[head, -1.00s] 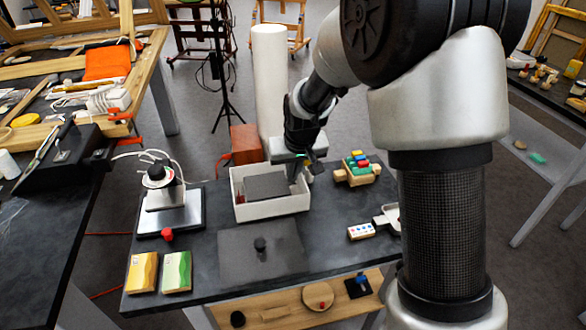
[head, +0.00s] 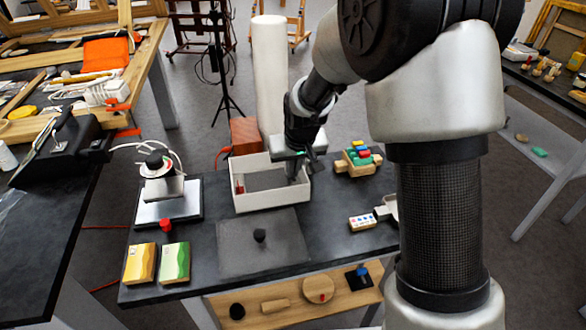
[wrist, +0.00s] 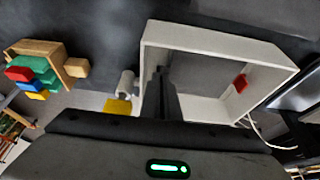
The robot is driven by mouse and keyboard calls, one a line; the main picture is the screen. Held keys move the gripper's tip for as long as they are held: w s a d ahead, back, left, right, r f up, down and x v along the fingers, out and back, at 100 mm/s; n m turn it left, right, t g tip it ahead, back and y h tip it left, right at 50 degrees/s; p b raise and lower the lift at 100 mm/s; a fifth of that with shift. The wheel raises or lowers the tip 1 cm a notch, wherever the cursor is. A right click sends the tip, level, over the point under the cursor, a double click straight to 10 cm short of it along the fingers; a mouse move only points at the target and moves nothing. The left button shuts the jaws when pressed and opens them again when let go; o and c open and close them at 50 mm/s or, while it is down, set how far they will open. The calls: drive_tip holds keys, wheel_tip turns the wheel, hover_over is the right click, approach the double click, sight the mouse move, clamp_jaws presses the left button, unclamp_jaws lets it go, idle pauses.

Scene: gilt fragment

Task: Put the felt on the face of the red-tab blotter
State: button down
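A white open box (head: 272,201) stands at the back middle of the dark table; it also shows in the wrist view (wrist: 215,41). A flat dark-grey surface (head: 265,180) lies inside it. I cannot tell felt from blotter there. A red tab (head: 240,188) shows inside the box at its left end, and in the wrist view (wrist: 240,82) by the right end. My gripper (head: 294,179) reaches down at the box's right end. Its dark fingers (wrist: 163,92) look close together; any gap or thin sheet between them is hidden.
A grey plate with a black knob (head: 260,236) lies in front of the box. Left are a metal stand (head: 165,205) and two coloured blocks (head: 174,262). Right are a wooden block holder (head: 357,164) and a small labelled block (head: 362,222).

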drive_tip(key=shift+f, duration=0.25)
idle(0.3)
drive_tip(key=c, duration=1.9)
unclamp_jaws()
drive_tip(key=shift+c, duration=0.2)
drive_tip(key=shift+d, duration=0.1)
drive_tip(key=shift+r, duration=0.1)
